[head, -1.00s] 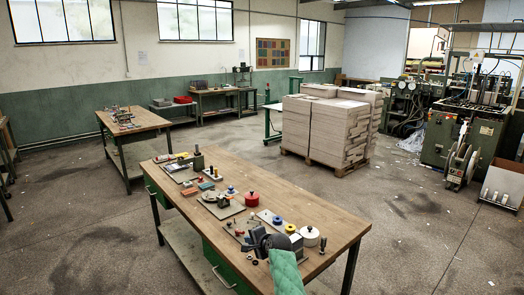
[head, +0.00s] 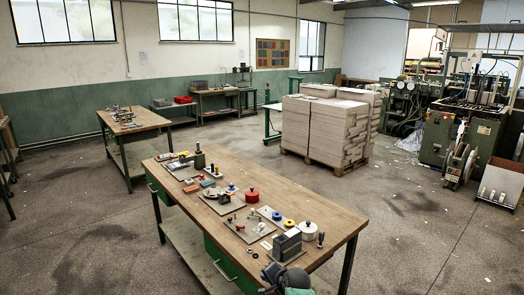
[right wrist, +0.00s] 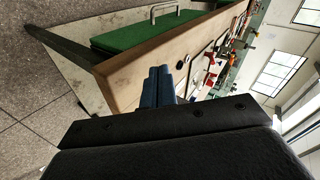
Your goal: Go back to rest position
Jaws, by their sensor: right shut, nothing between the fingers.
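My right gripper (head: 274,276) is at the bottom of the head view, by the near edge of the wooden workbench (head: 323,221). It is partly cut off by the bottom of the picture. In the right wrist view its two blue fingers (right wrist: 158,86) lie together with nothing between them. The bench edge (right wrist: 120,78) shows just beyond the fingers in that view. My left gripper is not in view.
On the bench are a grey block (head: 287,244), a white round pot (head: 308,230), a red pot (head: 252,194) and several fixture plates. A stack of greyboard (head: 335,130) stands on a pallet behind. Open floor (head: 420,220) lies to the right.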

